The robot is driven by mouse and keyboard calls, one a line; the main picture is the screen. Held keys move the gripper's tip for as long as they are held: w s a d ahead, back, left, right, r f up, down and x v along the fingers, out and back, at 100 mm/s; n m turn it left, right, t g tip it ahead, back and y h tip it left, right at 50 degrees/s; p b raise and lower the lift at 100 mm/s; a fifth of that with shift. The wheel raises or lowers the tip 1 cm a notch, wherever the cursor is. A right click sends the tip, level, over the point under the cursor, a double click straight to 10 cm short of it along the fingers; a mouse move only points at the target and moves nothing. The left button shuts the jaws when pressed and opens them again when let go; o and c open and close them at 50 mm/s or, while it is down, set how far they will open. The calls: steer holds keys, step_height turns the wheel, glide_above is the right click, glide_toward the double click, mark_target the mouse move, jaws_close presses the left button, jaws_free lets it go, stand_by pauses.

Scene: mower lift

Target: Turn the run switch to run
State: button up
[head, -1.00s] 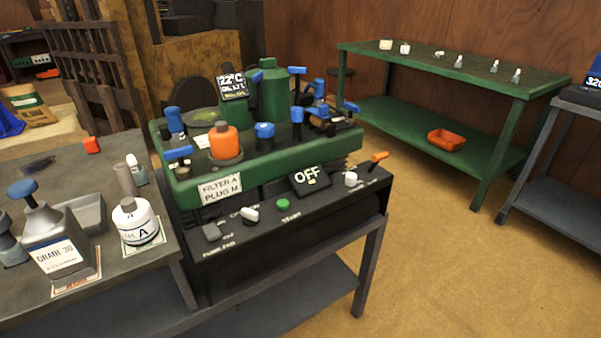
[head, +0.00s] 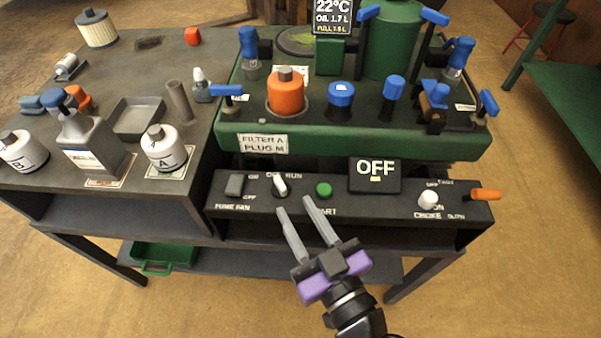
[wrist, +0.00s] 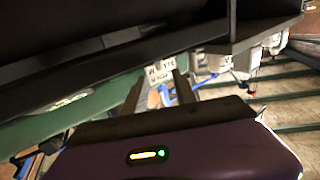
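The run switch (head: 281,185) is a white knob on the black control panel, between the fume fan switch and the green start button (head: 324,190). Its upper end leans a little left, away from the RUN label at its upper right. The panel display (head: 375,175) reads OFF. My gripper (head: 295,206) is open and empty, its two fingers apart. In the head view its fingertips show just below the run switch and start button; I cannot tell how far off they are. In the wrist view my fingers frame the FILTER A PLUG M label (wrist: 162,70); the switch is not seen there.
The fume fan switch (head: 235,186) sits left of the run switch; the white choke knob (head: 428,200) and an orange lever (head: 486,194) are at the right. The green machine body (head: 350,140) rises behind the panel. Bottles stand on the left bench.

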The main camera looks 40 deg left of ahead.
mark_target(285, 191)
steer(key=shift+p+x, duration=0.45)
steer(key=shift+x, duration=3.5)
jaws_close()
